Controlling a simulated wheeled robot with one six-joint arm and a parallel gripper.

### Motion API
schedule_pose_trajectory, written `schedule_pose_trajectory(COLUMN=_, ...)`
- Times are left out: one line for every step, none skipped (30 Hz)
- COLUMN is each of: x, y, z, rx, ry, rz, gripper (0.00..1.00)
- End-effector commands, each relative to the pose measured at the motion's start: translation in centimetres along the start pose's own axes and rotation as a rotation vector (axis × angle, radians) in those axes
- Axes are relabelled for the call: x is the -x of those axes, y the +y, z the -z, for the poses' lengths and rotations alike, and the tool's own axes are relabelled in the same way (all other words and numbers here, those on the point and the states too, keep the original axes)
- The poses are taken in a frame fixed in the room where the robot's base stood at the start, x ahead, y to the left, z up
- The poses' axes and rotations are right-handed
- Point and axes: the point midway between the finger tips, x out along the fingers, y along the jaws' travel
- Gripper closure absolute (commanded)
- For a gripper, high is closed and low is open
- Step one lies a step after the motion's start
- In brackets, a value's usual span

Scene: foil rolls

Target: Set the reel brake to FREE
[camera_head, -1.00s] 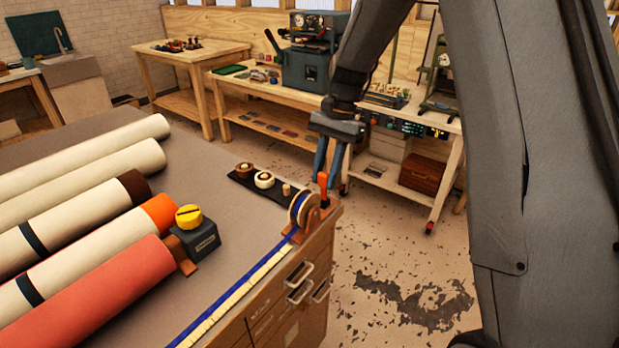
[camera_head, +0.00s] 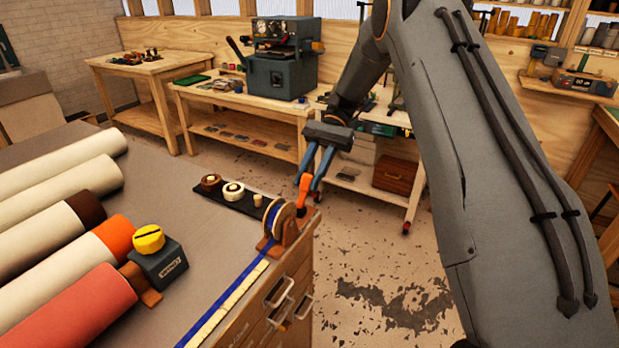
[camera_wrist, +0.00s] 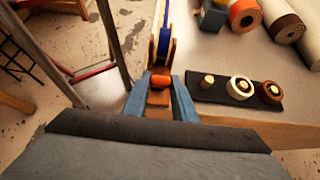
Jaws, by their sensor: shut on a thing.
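The reel (camera_head: 281,219) carries blue ribbon and stands on a brown wooden mount at the corner of the bench. An orange brake lever (camera_head: 303,192) rises beside the reel. My gripper (camera_head: 305,186) has its blue fingers closed around the lever's upper part. In the wrist view the orange lever top (camera_wrist: 160,81) sits between the two fingers (camera_wrist: 160,98), and the reel (camera_wrist: 164,42) is just beyond it. The fingers partly hide the lever. I cannot read any FREE marking.
A dark mat (camera_head: 238,200) with small round rolls lies left of the reel. A yellow-topped grey device (camera_head: 158,262) and several large rolls (camera_head: 60,225) cover the bench's left. Drawer handles (camera_head: 280,292) stick out from the front. Open floor lies to the right.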

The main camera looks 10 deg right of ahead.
Motion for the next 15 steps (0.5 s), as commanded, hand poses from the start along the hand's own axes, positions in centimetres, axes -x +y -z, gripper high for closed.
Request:
schedule_pose_trajectory(x=0.09, y=0.00, z=0.09, rx=0.000, ry=-0.003, rz=0.002, gripper=1.00)
schedule_pose_trajectory(x=0.09, y=0.00, z=0.09, rx=0.000, ry=-0.005, rz=0.002, gripper=1.00)
schedule_pose_trajectory(x=0.09, y=0.00, z=0.09, rx=0.000, ry=-0.007, rz=0.002, gripper=1.00)
schedule_pose_trajectory(x=0.09, y=0.01, z=0.08, rx=0.000, ry=-0.008, rz=0.002, gripper=1.00)
schedule_pose_trajectory(x=0.09, y=0.01, z=0.08, rx=0.000, ry=-0.008, rz=0.002, gripper=1.00)
schedule_pose_trajectory(x=0.09, y=0.01, z=0.08, rx=0.000, ry=-0.008, rz=0.002, gripper=1.00)
schedule_pose_trajectory(x=0.09, y=0.01, z=0.07, rx=0.000, ry=-0.009, rz=0.002, gripper=1.00)
schedule_pose_trajectory(x=0.09, y=0.01, z=0.07, rx=0.000, ry=-0.008, rz=0.002, gripper=1.00)
schedule_pose_trajectory(x=0.09, y=0.01, z=0.07, rx=0.000, ry=-0.008, rz=0.002, gripper=1.00)
schedule_pose_trajectory(x=0.09, y=0.01, z=0.07, rx=0.000, ry=-0.008, rz=0.002, gripper=1.00)
schedule_pose_trajectory(x=0.09, y=0.02, z=0.07, rx=0.000, ry=-0.008, rz=0.002, gripper=1.00)
schedule_pose_trajectory(x=0.08, y=0.02, z=0.08, rx=0.000, ry=-0.008, rz=0.002, gripper=1.00)
schedule_pose_trajectory(x=0.08, y=0.02, z=0.08, rx=-0.001, ry=-0.008, rz=0.002, gripper=1.00)
schedule_pose_trajectory(x=0.08, y=0.02, z=0.08, rx=-0.001, ry=-0.008, rz=0.002, gripper=0.72)
schedule_pose_trajectory(x=0.08, y=0.01, z=0.08, rx=0.000, ry=-0.008, rz=0.002, gripper=0.65)
